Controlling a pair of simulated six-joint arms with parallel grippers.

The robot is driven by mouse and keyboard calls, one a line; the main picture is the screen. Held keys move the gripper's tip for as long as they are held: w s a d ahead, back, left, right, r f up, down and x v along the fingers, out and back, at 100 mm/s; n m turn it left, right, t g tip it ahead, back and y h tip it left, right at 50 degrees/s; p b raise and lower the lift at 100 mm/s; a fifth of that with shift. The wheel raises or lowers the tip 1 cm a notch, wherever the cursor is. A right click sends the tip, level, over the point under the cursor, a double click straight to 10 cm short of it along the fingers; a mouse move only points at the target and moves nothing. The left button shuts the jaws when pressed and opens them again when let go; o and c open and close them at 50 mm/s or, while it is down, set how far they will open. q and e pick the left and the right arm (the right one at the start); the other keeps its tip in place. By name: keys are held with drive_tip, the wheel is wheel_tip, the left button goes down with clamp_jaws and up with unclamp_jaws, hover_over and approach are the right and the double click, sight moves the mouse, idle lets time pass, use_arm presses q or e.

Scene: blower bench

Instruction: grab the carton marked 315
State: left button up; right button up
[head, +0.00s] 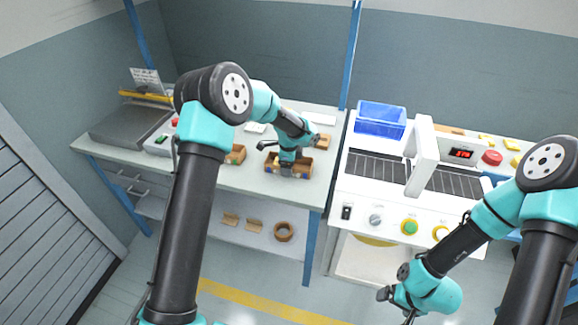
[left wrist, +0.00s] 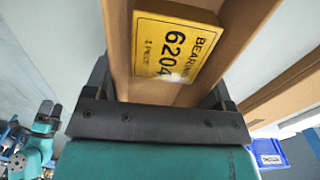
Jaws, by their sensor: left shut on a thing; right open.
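My left gripper (head: 287,169) is at the bench and is shut on an open brown carton (head: 302,166). I cannot read 315 on any carton. My right gripper (head: 396,303) is open and empty, low at the front right, away from the cartons.
A blue bin (head: 381,119) stands on the white machine (head: 375,193) right of the bench, with a dark roller conveyor, a red digit display (head: 461,153) and buttons. A grey plate (head: 128,125) fills the bench's left end.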

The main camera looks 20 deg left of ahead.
use_arm(q)
drive_tip(key=shift+r, duration=0.15)
drive_tip(key=shift+r, duration=1.4)
drive_tip(key=shift+s+r, duration=0.15)
drive_tip(key=shift+r, duration=0.15)
drive_tip(key=s+d+r, duration=0.1)
drive_tip(key=s+d, duration=0.3)
drive_tip(key=s, duration=1.1)
drive_tip(key=shift+d+r, duration=0.15)
drive_tip(key=shift+d, duration=0.05)
